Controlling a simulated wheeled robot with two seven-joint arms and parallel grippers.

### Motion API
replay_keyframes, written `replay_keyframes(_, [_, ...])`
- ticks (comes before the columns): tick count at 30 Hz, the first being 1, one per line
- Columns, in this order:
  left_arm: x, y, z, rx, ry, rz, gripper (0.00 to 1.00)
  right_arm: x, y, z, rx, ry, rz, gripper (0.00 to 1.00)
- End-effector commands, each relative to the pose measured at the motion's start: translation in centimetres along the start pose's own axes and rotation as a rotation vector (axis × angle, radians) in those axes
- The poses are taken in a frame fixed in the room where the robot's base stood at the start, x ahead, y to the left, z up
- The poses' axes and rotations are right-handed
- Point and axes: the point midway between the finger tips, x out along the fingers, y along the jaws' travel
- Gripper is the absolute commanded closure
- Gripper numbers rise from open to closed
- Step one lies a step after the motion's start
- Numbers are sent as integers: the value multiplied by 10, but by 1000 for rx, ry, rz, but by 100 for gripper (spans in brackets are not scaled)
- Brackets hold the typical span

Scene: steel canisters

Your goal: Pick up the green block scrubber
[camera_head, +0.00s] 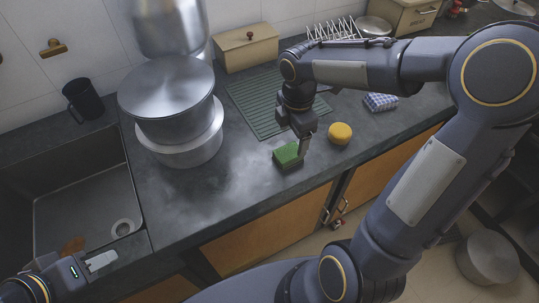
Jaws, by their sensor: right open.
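The green block scrubber (285,157) lies on the dark counter near its front edge, with a green top and a darker lower part. My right gripper (300,140) points down just above and at the right end of the scrubber. It is open, and I cannot tell whether its fingers touch the scrubber. My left gripper (104,262) is low at the left, by the sink's front edge, far from the scrubber.
A yellow round sponge (339,133) sits close to the right of the scrubber. Stacked steel pots (180,145) stand to the left. A green ridged mat (255,103) lies behind, and a checkered cloth (380,102) lies farther right. The sink (90,205) is at left.

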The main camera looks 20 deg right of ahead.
Motion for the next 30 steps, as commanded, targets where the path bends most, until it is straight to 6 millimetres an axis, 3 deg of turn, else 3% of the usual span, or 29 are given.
replay_keyframes(4, [2,-1,1,0,0,0,64,15,7,1,-73,-7,-18,25])
replay_keyframes(19, [6,-3,3,0,0,0,64,79,5,1,-71,-6,-18,25])
replay_keyframes(29, [6,-3,3,0,0,0,64,86,6,1,-71,-6,-14,25])
replay_keyframes(30, [6,-3,3,0,0,0,64,86,6,1,-71,-6,-14,30])
